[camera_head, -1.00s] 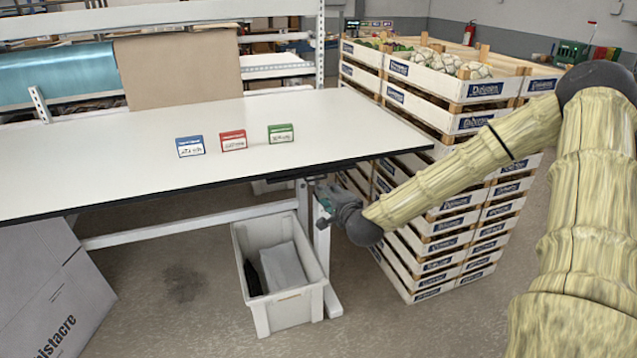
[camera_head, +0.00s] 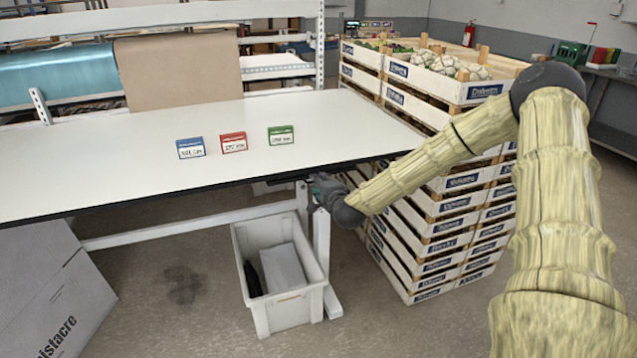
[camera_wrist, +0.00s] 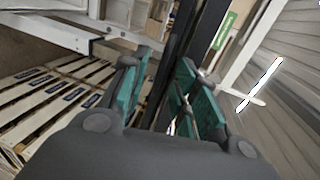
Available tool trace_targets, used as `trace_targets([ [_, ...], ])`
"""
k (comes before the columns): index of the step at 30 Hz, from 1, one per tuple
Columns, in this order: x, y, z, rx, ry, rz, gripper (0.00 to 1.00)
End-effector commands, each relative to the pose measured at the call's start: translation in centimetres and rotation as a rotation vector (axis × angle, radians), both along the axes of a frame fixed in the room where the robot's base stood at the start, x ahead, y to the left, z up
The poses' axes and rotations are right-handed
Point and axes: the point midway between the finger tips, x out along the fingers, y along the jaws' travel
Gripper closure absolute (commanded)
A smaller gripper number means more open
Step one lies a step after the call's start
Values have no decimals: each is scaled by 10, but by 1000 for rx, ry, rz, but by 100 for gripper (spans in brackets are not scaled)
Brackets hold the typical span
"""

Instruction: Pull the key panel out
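My gripper (camera_head: 316,190) is at the table's front edge, just under the white tabletop (camera_head: 120,160), near the table leg. In the wrist view its two teal-padded fingers (camera_wrist: 163,75) stand apart, so it is open. A black strip (camera_wrist: 176,45) runs up between and beyond the fingers; it looks like the table's dark edge or a part under it. I cannot clearly pick out the key panel in either view. The gripper and the tabletop edge hide much of that spot, and I cannot tell whether the fingers touch anything.
A white bin (camera_head: 296,306) stands on the floor below my gripper. Stacked crates (camera_head: 440,235) stand close on the right, behind my arm. Blue (camera_head: 190,148), red (camera_head: 233,142) and green (camera_head: 281,136) boxes sit on the tabletop. A cardboard box (camera_head: 50,300) is at lower left.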

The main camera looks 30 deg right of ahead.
Motion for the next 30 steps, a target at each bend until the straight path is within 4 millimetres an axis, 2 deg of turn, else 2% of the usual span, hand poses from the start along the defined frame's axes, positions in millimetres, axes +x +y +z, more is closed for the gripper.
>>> trace_targets([
  [6,13,-3,-3,-2,-1,0,71],
  [16,15,-3,-3,0,-1,0,71],
  [17,15,-3,-3,0,-1,0,74],
  [21,15,-3,-3,0,-1,0,100],
  [30,15,1,-4,0,0,5,100],
])
